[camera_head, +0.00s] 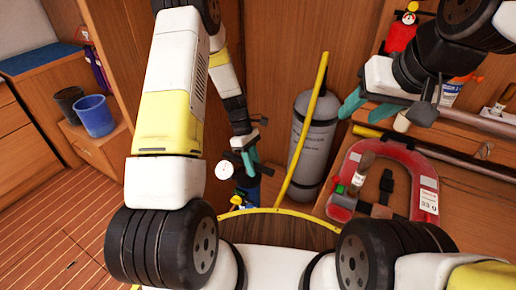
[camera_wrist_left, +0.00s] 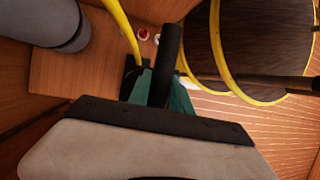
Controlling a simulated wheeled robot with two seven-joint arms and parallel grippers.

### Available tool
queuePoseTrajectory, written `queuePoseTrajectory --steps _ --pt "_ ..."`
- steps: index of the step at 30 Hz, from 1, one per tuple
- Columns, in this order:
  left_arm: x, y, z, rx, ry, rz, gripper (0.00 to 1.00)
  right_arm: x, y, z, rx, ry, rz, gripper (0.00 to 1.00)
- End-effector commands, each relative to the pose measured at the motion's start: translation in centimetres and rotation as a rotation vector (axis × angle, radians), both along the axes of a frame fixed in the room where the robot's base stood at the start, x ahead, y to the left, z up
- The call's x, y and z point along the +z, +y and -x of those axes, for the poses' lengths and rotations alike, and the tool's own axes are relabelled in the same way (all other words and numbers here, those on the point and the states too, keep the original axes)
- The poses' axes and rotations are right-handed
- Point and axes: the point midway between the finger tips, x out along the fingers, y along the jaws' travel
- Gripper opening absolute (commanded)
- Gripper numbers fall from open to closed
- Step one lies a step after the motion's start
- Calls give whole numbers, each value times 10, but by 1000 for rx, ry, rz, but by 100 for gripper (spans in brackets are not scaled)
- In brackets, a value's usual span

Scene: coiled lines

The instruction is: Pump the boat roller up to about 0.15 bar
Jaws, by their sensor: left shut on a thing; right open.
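A blue pump (camera_head: 246,190) with a white round gauge (camera_head: 224,170) stands low in the middle of the head view. My left gripper (camera_head: 247,155) is just above it, its teal fingers shut on a black bar-like handle. The handle (camera_wrist_left: 170,62) shows between those fingers in the left wrist view. A grey cylinder with printed text (camera_head: 312,135), likely the boat roller, stands upright to the right. A yellow hose (camera_head: 304,125) passes in front of it. My right gripper (camera_head: 362,110) is open and empty, right of the cylinder. The gauge reading is too small to read.
A red horseshoe-shaped float (camera_head: 396,160) lies on the right-hand wooden surface. A red extinguisher (camera_head: 402,32) and a metal rail (camera_head: 465,120) are near my right arm. A blue bucket (camera_head: 94,116) stands on a wooden box at left. The left floor is clear.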

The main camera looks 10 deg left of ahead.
Motion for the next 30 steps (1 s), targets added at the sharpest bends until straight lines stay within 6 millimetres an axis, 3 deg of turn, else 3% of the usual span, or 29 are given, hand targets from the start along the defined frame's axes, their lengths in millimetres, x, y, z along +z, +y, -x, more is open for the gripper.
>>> queuePoseTrajectory --steps 14,22,30 --pt "1 0 -1 1 -3 0 0 0 0 0 0 0 0 47" --pt "32 0 -2 1 -7 -1 0 0 0 0 0 0 0 47" --pt "34 0 -1 1 -4 -1 0 0 0 0 0 0 0 47"
